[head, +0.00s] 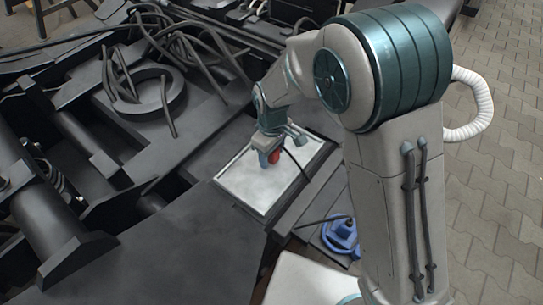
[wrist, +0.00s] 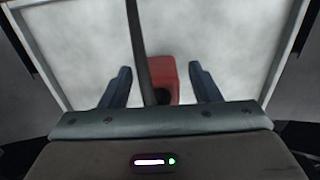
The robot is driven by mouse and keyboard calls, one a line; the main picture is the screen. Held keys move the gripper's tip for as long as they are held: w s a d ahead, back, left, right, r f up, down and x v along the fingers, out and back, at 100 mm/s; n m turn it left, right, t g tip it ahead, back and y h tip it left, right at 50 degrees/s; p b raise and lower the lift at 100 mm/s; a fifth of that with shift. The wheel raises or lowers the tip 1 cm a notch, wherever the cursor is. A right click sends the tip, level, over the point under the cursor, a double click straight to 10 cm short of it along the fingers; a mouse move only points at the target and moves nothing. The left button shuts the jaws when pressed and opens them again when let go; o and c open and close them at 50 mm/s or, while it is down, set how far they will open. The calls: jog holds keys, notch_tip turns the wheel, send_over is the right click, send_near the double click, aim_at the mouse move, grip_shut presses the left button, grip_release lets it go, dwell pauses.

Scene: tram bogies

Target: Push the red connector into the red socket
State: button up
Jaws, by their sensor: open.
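The red connector (head: 275,157) is at the pale tray (head: 232,180), with a dark cable (head: 297,165) beside it. In the wrist view the red connector (wrist: 168,72) lies between my two dark blue fingers, with visible gaps on both sides. The cable (wrist: 139,45) runs up the picture at its left side. My gripper (wrist: 160,68) is open around the connector and does not grip it. In the head view my gripper (head: 268,153) points down over the tray and partly hides the connector. I cannot make out the red socket in either view.
A blue round part (head: 341,236) with a cable sits right of the tray's near end. Dark bogie beams, a ring (head: 145,95) and loose black cables (head: 185,30) fill the left and back. Paved floor (head: 490,190) is open at the right.

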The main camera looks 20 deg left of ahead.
jog(key=c, duration=1)
jog(key=shift+r, duration=0.15)
notch_tip(320, 180, up, 10)
jog(key=p, duration=0.3)
